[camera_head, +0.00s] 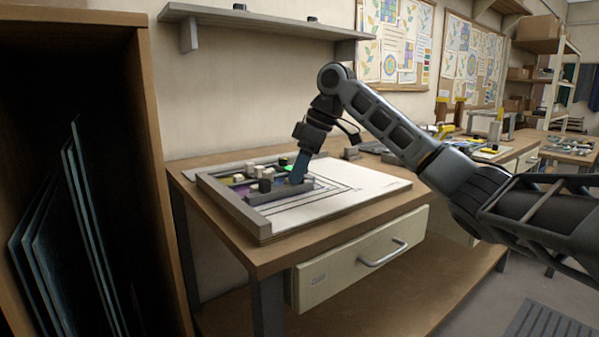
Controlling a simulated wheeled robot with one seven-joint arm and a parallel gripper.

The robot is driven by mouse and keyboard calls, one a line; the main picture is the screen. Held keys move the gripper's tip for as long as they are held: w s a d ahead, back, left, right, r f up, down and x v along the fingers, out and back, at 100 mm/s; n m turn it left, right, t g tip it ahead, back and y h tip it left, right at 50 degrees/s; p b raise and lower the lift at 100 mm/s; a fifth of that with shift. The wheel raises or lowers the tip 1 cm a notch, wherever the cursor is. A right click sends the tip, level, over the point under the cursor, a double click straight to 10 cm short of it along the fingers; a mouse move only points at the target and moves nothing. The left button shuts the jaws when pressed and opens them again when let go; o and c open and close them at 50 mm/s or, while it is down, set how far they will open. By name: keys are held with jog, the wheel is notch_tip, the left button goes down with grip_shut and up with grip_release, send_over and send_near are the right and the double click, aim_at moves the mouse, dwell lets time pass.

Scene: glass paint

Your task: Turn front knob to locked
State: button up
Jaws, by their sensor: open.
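A wooden-edged board (231,208) with grey bars lies on the workbench, with small coloured glass pieces at its far left. A dark round knob (265,186) stands by the left part of the short grey front bar (283,193). My gripper (297,180) points down at the bar's right part, just right of this knob. It is open, and its fingertips are partly hidden against the bar and pieces. I cannot tell whether they touch anything. The knob's marking, and so its locked or unlocked setting, is too small to read.
Pale small blocks (252,170) stand close behind the knob. A white sheet (365,180) lies on the board's right side. A shelf (260,22) hangs above the bench. A wooden rack with glass sheets (88,215) stands at left. A drawer (360,262) is below the benchtop.

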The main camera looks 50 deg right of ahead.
jog(key=shift+f, duration=0.2)
jog(key=c, duration=1)
